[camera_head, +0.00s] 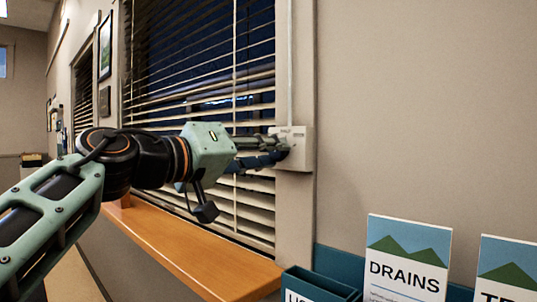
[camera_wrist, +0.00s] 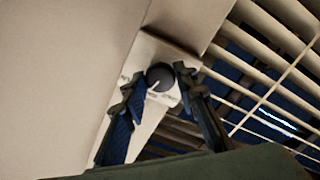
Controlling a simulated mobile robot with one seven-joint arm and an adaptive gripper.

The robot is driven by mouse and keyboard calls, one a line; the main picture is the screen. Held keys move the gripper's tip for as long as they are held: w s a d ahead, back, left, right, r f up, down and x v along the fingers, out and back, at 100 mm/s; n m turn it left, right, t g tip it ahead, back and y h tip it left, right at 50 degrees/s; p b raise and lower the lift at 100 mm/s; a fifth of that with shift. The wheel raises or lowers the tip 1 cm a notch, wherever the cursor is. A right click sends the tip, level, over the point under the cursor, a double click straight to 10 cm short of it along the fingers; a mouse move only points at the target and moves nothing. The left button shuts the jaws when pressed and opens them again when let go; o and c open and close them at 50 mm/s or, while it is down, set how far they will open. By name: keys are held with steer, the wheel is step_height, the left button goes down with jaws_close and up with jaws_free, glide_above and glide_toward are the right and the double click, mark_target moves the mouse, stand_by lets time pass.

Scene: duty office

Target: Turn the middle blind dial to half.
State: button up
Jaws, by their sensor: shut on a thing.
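A blind dial (camera_wrist: 160,74) shows in the wrist view as a dark round knob with a pale pointer mark. It sits on a white control box (camera_wrist: 145,52) with small printed labels too blurred to read. My gripper (camera_wrist: 160,84) has one finger on each side of the dial and is shut on it. In the head view my gripper (camera_head: 282,150) reaches the white box (camera_head: 301,150) on the post at the window's right edge; its fingers hide the dial there. The window's blind (camera_head: 190,75) has tilted slats with dark gaps between them.
A wooden sill (camera_head: 200,255) runs below the window. A teal holder (camera_head: 318,285) and leaflets, one marked DRAINS (camera_head: 407,258), stand at the lower right. Another blind (camera_head: 84,95) hangs farther left. The wall right of the box is bare.

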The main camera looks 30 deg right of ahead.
steer(key=shift+n, duration=1.6)
steer(key=o, duration=1.1)
steer(key=shift+o, duration=0.2)
steer(key=shift+a, duration=0.1)
steer(key=v, duration=1.2)
